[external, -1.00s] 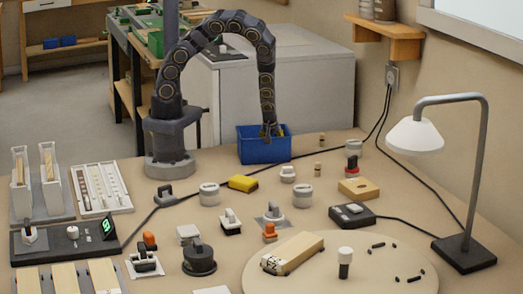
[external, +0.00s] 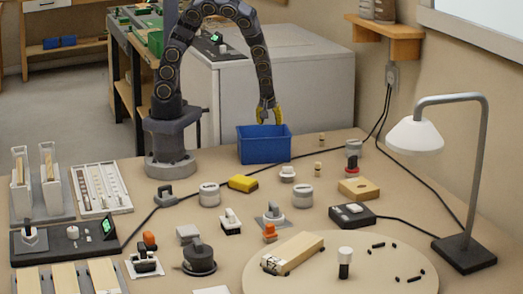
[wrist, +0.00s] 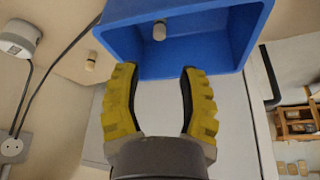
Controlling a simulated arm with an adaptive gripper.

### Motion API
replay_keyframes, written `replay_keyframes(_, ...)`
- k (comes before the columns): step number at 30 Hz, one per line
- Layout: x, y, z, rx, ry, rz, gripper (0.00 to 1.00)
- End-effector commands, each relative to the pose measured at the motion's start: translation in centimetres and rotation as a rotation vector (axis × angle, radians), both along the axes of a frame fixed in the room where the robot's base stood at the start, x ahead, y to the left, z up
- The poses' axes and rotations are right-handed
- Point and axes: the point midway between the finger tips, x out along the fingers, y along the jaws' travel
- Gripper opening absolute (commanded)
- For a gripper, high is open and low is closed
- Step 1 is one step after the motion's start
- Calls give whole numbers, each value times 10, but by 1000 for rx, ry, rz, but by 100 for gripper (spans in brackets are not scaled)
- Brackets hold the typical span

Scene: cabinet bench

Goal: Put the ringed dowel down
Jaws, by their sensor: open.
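My gripper (external: 268,114) is open and empty, just above the blue bin (external: 264,149). In the wrist view its yellow fingers stand apart (wrist: 149,72), with the blue bin (wrist: 195,66) beyond the tips. A small pale dowel (wrist: 159,31) lies inside the bin, apart from the fingers; its ring is too small to make out. The bin's front wall hides this dowel in the external view.
Two small dowels stand on the table right of the bin, one farther back (external: 322,139) and one nearer (external: 317,169). A yellow block (external: 243,183) lies in front of the bin. A black cable runs past the bin. A desk lamp (external: 415,136) stands at right.

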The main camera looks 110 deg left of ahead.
Motion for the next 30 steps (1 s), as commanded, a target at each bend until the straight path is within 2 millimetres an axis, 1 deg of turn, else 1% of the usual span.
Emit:
replay_keyframes(2,1,-5,6,-11,7,-24,40)
replay_keyframes(5,1,-21,24,-49,37,-121,40)
replay_keyframes(8,-3,-52,53,-125,92,-299,40)
replay_keyframes(9,-7,-67,67,-163,117,-391,40)
replay_keyframes(10,-11,-79,76,-190,135,-465,40)
replay_keyframes(12,-23,-106,98,-255,179,-644,40)
replay_keyframes(14,-37,-128,116,-309,214,-809,40)
replay_keyframes(15,-47,-141,127,-340,236,-924,40)
replay_keyframes(17,-64,-160,142,-382,269,-1092,40)
replay_keyframes(18,-75,-170,151,-407,288,-1200,40)
replay_keyframes(21,-102,-189,167,-452,334,-1437,40)
replay_keyframes(24,-122,-199,177,-477,371,-1604,40)
replay_keyframes(27,-133,-203,182,-492,394,-1697,40)
replay_keyframes(30,-137,-204,184,-496,402,-1728,40)
